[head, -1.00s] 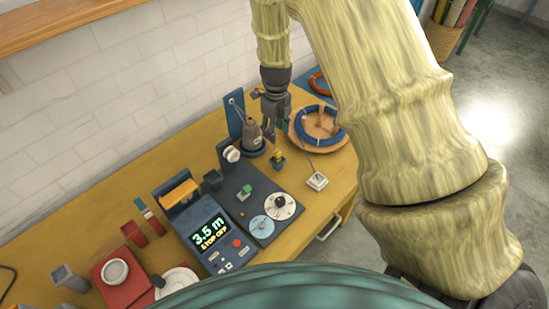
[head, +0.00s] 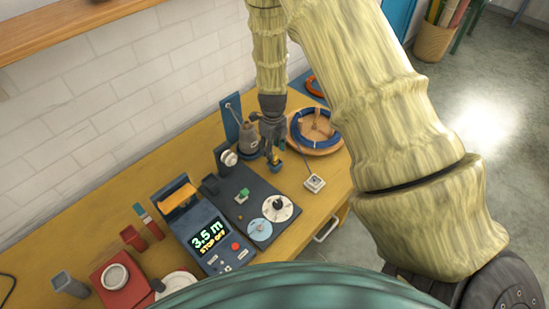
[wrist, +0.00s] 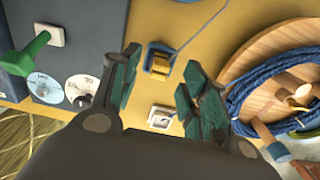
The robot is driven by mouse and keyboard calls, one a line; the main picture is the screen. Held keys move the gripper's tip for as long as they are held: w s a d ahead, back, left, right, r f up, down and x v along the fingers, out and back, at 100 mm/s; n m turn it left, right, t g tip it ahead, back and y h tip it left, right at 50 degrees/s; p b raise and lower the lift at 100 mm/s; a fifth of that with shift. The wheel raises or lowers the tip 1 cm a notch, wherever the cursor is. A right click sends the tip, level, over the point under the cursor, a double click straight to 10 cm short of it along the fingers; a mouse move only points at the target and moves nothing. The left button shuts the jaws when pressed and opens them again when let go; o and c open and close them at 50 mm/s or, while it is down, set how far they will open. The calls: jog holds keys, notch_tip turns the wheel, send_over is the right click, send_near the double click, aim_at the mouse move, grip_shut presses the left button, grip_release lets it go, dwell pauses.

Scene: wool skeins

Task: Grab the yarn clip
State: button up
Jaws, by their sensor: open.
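A small yellow and blue piece, which looks like the yarn clip (head: 276,165), stands on the wooden bench between the dark board and the wooden reel. In the wrist view the clip (wrist: 158,60) lies ahead between the fingertips, with a thin strand running from it to the upper right. My gripper (head: 271,148) points down just above the clip and is open and empty. In the wrist view the green-padded fingers of my gripper (wrist: 163,68) are spread apart. I cannot tell the exact height left above the clip.
A wooden reel with blue cord (head: 322,146) is close on the right. A small white square piece (head: 315,184) lies nearer the front edge. A dark board (head: 248,200) with dials and a green knob is left. A grey post-like device (head: 248,138) stands behind.

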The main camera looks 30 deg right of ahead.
jog(key=f, duration=0.1)
jog(key=p, duration=0.1)
jog(key=f, duration=0.1)
jog(key=shift+s+d+f, duration=0.15)
jog(key=shift+s+f, duration=0.1)
jog(key=shift+f, duration=0.05)
jog(key=shift+f+p, duration=0.45)
jog(key=shift+f, duration=0.35)
jog(key=c, duration=0.9)
jog(key=shift+r, duration=0.1)
jog(key=shift+c, duration=0.2)
